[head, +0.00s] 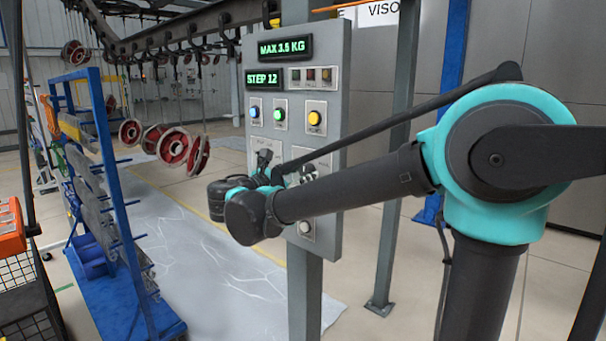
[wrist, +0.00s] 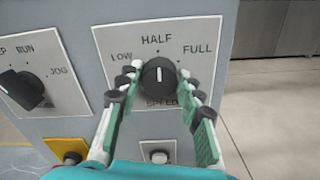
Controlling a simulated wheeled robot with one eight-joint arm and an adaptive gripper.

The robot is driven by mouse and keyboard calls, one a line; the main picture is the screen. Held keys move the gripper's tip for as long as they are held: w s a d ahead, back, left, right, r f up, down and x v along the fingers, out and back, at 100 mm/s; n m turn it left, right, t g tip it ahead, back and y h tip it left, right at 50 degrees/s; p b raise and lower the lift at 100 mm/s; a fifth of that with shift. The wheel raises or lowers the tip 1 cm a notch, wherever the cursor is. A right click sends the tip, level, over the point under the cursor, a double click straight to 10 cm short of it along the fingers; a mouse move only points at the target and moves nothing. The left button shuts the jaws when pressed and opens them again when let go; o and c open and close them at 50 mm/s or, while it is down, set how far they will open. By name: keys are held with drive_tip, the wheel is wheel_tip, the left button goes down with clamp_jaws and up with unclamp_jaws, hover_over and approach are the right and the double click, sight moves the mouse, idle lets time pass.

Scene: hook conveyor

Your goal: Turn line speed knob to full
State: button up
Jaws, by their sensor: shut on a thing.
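The line speed knob (wrist: 159,76) is a round black knob with a white mark on a white plate labelled LOW, HALF, FULL and SPEED. Its white mark points straight up, at HALF. In the wrist view my gripper (wrist: 158,82) has a finger on each side of the knob and is shut on it. In the head view my gripper (head: 285,172) is at the lower part of the grey control panel (head: 338,75). My wrist partly hides the knob there.
A black mode knob (wrist: 22,88) with RUN and JOG labels sits left of the speed knob. A blue rack (head: 112,190) stands to the left, and red wheels (head: 180,145) hang from the conveyor behind.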

drive_tip(key=m, duration=1.1)
idle(0.3)
drive_tip(key=shift+f+m, duration=0.1)
drive_tip(key=shift+m, duration=0.3)
drive_tip(key=o, duration=1.2)
drive_tip(key=shift+c, duration=0.2)
drive_tip(key=v, duration=1.2)
